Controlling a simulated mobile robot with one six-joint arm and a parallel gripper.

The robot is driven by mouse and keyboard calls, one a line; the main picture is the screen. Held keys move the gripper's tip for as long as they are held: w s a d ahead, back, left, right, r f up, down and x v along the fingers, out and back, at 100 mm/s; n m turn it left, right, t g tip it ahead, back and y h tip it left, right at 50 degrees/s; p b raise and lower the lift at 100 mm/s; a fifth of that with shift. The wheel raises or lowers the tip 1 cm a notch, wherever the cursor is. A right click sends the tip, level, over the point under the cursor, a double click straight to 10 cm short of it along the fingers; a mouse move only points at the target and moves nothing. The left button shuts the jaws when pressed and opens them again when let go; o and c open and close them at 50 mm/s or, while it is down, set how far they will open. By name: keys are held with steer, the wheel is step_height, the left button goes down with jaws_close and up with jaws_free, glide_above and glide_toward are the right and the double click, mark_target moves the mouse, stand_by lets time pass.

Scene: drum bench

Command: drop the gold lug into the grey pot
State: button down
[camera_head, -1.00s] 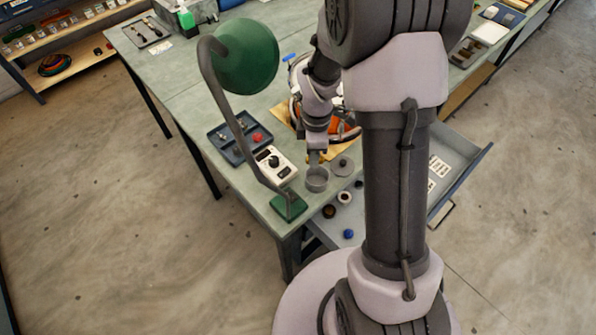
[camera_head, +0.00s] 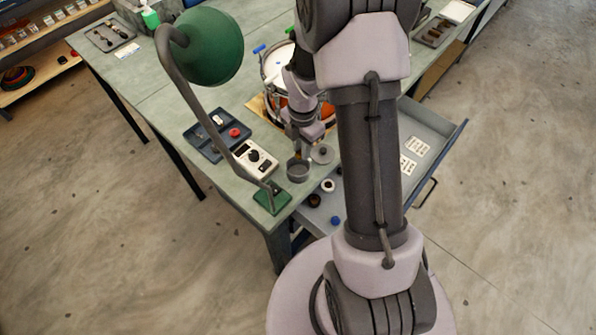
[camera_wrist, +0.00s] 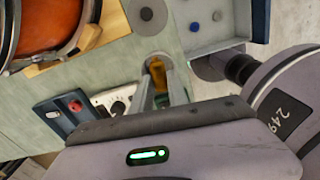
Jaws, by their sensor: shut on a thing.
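The grey pot (camera_head: 298,172) stands open near the bench's front corner, beside the green lamp foot. My gripper (camera_head: 299,155) is directly above the pot, pointing down. In the wrist view, my gripper (camera_wrist: 160,92) is shut on the gold lug (camera_wrist: 158,74), which shows between the two fingers. The pot's rim (camera_wrist: 150,57) shows around and behind the lug. I cannot tell exactly how far the lug's lower end is from the rim.
A grey lid (camera_head: 322,154) lies right of the pot. The green lamp (camera_head: 205,48) arches over the left side. A control box (camera_head: 255,157) and dark tray (camera_head: 212,138) sit left. A drum (camera_head: 275,70) stands behind. An open drawer (camera_head: 432,128) juts out at right.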

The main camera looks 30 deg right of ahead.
steer(key=c, duration=1.2)
jaws_free()
steer(key=shift+r, duration=0.1)
step_height(320, 180, up, 18)
steer(key=p, duration=0.5)
steer(key=shift+f, duration=0.25)
steer(key=shift+f, duration=0.1)
